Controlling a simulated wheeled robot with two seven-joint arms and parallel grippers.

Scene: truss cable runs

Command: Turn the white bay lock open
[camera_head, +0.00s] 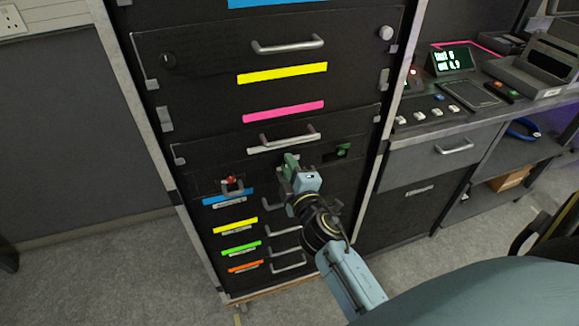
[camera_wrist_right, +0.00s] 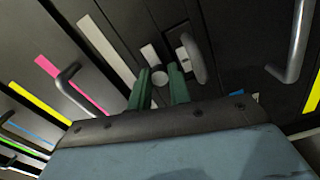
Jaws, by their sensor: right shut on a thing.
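The white bay is the dark drawer front with a white strip (camera_head: 284,145), below a bar handle; the strip also shows in the wrist view (camera_wrist_right: 105,49). My right gripper (camera_head: 291,163) reaches the rack just below this strip. In the wrist view its two green fingers (camera_wrist_right: 160,82) stand on either side of a small pale round lock knob (camera_wrist_right: 160,75), and the gripper is shut on it. In the head view the gripper hides the lock. The lock's turn angle cannot be made out. My left gripper is not in view.
A red knob (camera_head: 231,180) sits left of the gripper and a green latch (camera_head: 343,150) right of it. Drawer handles (camera_head: 287,232) stick out below. A desk with a small display (camera_head: 450,59) stands to the right. Floor is clear at left.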

